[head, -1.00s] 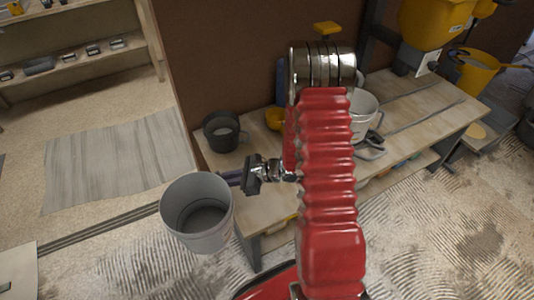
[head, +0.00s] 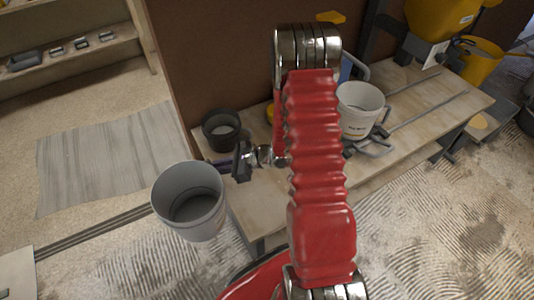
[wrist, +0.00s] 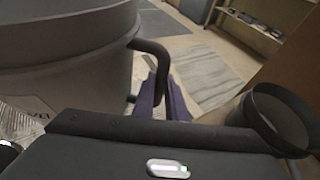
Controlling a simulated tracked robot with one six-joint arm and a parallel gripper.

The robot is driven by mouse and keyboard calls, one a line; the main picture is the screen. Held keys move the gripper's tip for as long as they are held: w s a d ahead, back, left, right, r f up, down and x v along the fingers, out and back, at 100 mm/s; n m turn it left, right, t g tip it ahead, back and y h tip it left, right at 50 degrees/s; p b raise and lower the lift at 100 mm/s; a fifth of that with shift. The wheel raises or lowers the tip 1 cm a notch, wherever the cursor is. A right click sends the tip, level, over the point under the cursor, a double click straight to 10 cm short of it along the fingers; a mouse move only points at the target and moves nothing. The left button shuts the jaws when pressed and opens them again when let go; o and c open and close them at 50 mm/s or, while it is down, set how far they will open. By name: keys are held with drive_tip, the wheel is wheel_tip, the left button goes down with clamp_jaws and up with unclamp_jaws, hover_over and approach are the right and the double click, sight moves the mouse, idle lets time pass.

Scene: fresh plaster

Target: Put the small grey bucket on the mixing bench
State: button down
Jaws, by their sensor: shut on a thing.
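The small grey bucket (head: 205,222) hangs upright in the head view, off the left end of the mixing bench (head: 262,205). My gripper (head: 222,163) reaches it from the right and is shut on its side handle. In the wrist view the bucket (wrist: 85,75) fills the upper left, and the purple fingers of my gripper (wrist: 163,100) are at its dark handle (wrist: 152,48). The bucket is apart from the bench top, beyond its left edge in the picture. The exact contact of fingers and handle is partly hidden.
A dark pot (head: 221,135) stands on the bench's left end, near the held bucket; it also shows in the wrist view (wrist: 262,115). A white bucket (head: 358,112) and metal tools (head: 420,112) stand farther right. Bare bench top lies in front of the dark pot.

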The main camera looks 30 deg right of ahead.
drive_tip(key=shift+d, duration=0.3)
drive_tip(key=s+d+m+t+h, duration=0.2)
drive_tip(key=d+m+h, duration=0.1)
drive_tip(key=d, duration=0.6)
drive_tip(key=s+d+r+m+t+h, duration=0.1)
drive_tip(key=s+d+m+t+h, duration=0.1)
drive_tip(key=d, duration=0.8)
drive_tip(key=s+d+m+t+h, duration=0.2)
drive_tip(key=d+m+h, duration=0.2)
drive_tip(key=d, duration=0.6)
drive_tip(key=shift+r+m, duration=0.3)
drive_tip(key=shift+r, duration=0.05)
drive_tip(key=shift+f, duration=2.95)
drive_tip(key=shift+f, duration=2.05)
